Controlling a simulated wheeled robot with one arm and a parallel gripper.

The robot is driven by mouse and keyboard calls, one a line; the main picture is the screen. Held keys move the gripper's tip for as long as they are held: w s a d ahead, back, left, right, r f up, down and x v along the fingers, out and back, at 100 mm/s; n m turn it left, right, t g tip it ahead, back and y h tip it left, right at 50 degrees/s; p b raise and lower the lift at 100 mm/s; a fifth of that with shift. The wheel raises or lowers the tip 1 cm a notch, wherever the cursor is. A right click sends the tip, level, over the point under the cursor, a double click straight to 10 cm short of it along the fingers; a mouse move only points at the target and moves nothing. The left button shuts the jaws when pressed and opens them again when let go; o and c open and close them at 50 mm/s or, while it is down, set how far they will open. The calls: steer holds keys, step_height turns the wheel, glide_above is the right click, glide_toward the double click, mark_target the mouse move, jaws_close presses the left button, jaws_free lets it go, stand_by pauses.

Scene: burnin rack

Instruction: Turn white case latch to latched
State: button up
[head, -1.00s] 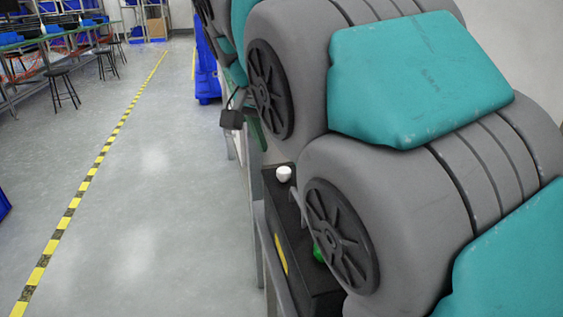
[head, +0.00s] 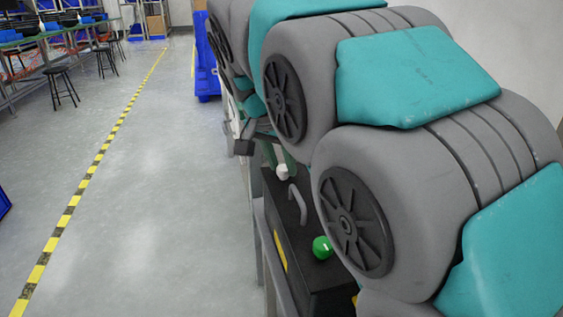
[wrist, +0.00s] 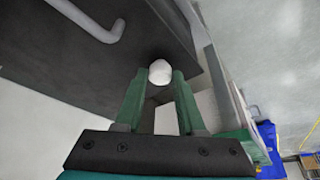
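The white case latch is a small rounded white knob (head: 283,171) on the black case (head: 290,235), near its far end. In the wrist view the white knob (wrist: 160,72) sits between the tips of the two green fingers of my gripper (wrist: 160,78). The fingers stand apart, one on each side of it. Any gap between fingertips and knob is too small to judge. In the head view my gripper (head: 280,158) is just beyond the knob, partly hidden by my arm. The knob's turned position cannot be read.
A green knob (head: 322,247) and a grey handle (head: 298,204) are on the same case, close to my arm. The handle also shows in the wrist view (wrist: 90,20). A blue rack (head: 207,70) stands farther back.

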jaws_close()
steer(key=shift+n, duration=0.3)
steer(key=n, duration=0.2)
steer(key=n+y, duration=0.1)
steer(key=shift+s+d+r+n+t+p, duration=0.1)
steer(key=shift+d+n+t+p, duration=0.05)
steer(key=shift+n+t+p, duration=0.2)
steer(key=n+y+p, duration=0.1)
steer(key=n+y, duration=0.1)
steer(key=n, duration=0.2)
steer(key=shift+d+n, duration=0.15)
steer(key=shift+n, duration=0.1)
steer(key=n+y+p, duration=0.1)
steer(key=n+y, duration=0.1)
steer(key=n, duration=0.2)
steer(key=shift+d+n, duration=0.1)
steer(key=shift+n, duration=0.2)
steer(key=shift+w+d+n+g+y+p, duration=0.15)
steer(key=shift+n+g+y+p, duration=0.25)
steer(key=shift+n, duration=0.75)
steer(key=shift+w+d+n+g+y+p, duration=0.15)
steer(key=shift+n+g, duration=0.3)
steer(key=shift+n, duration=0.7)
steer(key=shift+a, duration=0.1)
steer(key=o, duration=0.5)
jaws_free()
